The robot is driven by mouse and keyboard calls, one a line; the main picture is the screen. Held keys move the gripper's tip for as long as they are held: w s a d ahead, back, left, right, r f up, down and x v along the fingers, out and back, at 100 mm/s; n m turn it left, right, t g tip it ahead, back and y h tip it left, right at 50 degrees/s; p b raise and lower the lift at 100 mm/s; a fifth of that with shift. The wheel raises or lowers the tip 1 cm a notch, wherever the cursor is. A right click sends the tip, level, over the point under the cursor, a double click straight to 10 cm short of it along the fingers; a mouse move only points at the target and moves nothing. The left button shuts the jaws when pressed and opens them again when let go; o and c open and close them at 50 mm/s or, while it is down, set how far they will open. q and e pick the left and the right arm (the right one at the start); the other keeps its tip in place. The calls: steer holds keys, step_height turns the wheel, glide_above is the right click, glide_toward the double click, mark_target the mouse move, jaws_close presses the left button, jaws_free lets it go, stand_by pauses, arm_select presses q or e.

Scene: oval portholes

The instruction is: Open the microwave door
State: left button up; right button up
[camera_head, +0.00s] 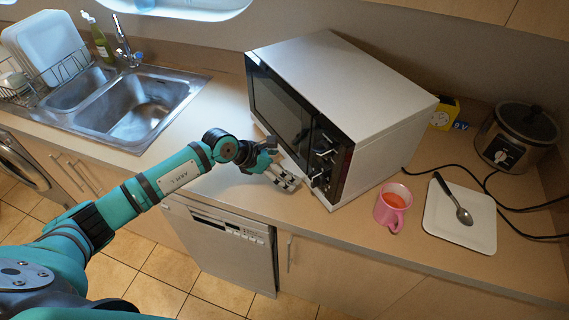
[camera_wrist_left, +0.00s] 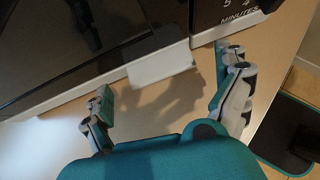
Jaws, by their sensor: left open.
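The microwave (camera_head: 345,85) stands on the counter, with a light casing and a dark glass door (camera_head: 281,105) on its left-front side. The door looks shut. Its control panel with knobs (camera_head: 322,160) is at the door's right. My left gripper (camera_head: 287,178) is just in front of the door's lower right part, beside the panel. In the left wrist view the gripper is open, and a pale flat bar, which looks like the door handle (camera_wrist_left: 160,64), lies between and beyond its fingertips. I cannot tell whether a finger touches it. My right gripper is not in view.
A pink mug (camera_head: 393,206) and a white board with a spoon (camera_head: 459,216) are right of the microwave. A slow cooker (camera_head: 516,137) with black cables is behind them. A sink (camera_head: 138,104) is at left. Counter between the sink and microwave is clear.

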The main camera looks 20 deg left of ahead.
arm_select(q)
steer(key=shift+w+d+f, duration=0.2)
steer(key=shift+d+f, duration=0.1)
steer(key=shift+f, duration=0.05)
steer(key=shift+a, duration=0.1)
steer(key=c, duration=1.7)
